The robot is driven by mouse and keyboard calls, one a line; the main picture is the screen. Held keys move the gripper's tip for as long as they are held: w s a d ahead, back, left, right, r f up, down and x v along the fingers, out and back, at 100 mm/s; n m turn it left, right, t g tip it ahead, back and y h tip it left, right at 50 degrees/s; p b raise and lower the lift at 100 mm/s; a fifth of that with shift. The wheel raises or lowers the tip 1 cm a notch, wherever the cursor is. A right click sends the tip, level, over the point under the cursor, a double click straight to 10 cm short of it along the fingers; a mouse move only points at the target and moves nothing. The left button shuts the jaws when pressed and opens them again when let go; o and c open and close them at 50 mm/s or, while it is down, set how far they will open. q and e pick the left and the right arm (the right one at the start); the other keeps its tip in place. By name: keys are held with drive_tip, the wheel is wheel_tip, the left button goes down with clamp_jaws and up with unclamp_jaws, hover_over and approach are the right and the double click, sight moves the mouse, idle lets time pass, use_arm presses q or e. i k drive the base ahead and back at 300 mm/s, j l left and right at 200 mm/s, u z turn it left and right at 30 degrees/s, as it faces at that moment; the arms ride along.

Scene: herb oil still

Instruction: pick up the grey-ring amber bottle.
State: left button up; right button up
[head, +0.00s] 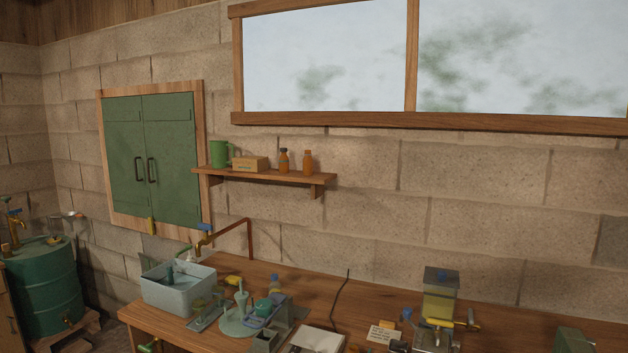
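Two small amber bottles stand upright on the wooden wall shelf (265,176) below the window. The left amber bottle (283,163) has a dark greyish top. The right amber bottle (307,164) looks orange-brown all the way up. The bottles are too small here to make out a ring clearly, though the grey tone shows only on the left one. They stand apart from each other with a narrow gap. Neither of my grippers is in view.
A small box (250,164) and a green mug (219,153) share the shelf. Below stands a cluttered workbench with a grey-blue basin (178,290) and a yellowish container (440,302). A green cabinet (172,190) hangs left; a green barrel (40,285) stands far left.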

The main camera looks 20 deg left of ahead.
sight(307, 161)
drive_tip(key=i+j, duration=0.1)
drive_tip(key=j, duration=0.3)
drive_tip(key=i+j+u, duration=0.1)
drive_tip(key=j, duration=0.35)
drive_tip(key=i+j, duration=0.2)
drive_tip(key=j, duration=0.2)
drive_tip(key=i+j+u, duration=0.15)
drive_tip(key=j, duration=0.3)
drive_tip(key=i+j, duration=0.1)
drive_tip(key=j, duration=0.3)
drive_tip(key=i+j+u, duration=0.1)
drive_tip(key=j, duration=0.3)
drive_tip(key=i+j, duration=0.25)
drive_tip(key=j+u, duration=0.05)
drive_tip(key=j, duration=0.05)
